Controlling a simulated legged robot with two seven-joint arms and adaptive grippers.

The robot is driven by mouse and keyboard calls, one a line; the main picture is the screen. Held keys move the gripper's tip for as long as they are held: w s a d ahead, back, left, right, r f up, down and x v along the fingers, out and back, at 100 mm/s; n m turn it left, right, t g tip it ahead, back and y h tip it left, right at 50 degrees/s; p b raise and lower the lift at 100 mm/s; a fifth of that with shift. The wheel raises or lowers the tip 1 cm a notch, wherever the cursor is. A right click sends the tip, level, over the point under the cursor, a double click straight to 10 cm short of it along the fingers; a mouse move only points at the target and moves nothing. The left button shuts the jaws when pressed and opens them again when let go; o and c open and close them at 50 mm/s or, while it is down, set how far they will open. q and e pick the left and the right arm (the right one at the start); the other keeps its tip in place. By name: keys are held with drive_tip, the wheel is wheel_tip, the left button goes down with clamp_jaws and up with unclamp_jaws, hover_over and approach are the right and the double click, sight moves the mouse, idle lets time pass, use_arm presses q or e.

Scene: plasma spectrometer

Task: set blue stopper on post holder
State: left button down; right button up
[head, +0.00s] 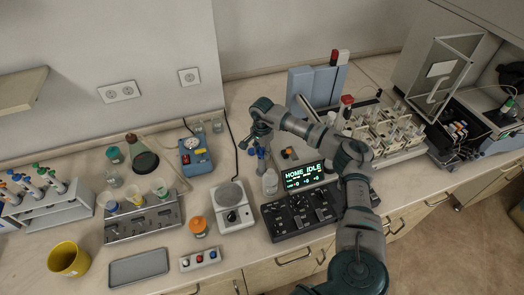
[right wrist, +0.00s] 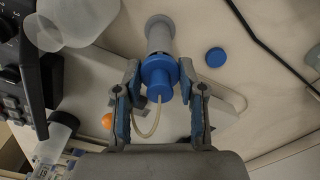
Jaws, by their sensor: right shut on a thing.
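My right gripper (head: 258,139) is over the bench beside a clear bottle (head: 270,182). In the right wrist view, its two fingers (right wrist: 160,74) are closed around the blue stopper (right wrist: 158,77), which has a thin pale tube curving from it. I cannot tell whether the two touch. A separate flat blue disc (right wrist: 216,57) lies on the bench. My left gripper is out of view.
A balance with a round pan (head: 232,202) stands left of the bottle, and a black control box with a green display (head: 304,176) stands right. A blue instrument (head: 195,158) is behind the balance. A black cable runs nearby. An empty grey tray (head: 139,268) lies front left.

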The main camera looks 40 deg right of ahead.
drive_tip(key=shift+f, duration=0.25)
drive_tip(key=o, duration=1.2)
drive_tip(key=shift+c, duration=0.2)
drive_tip(key=shift+r, duration=0.1)
wheel_tip(320, 180, up, 12)
drive_tip(key=shift+f, duration=0.15)
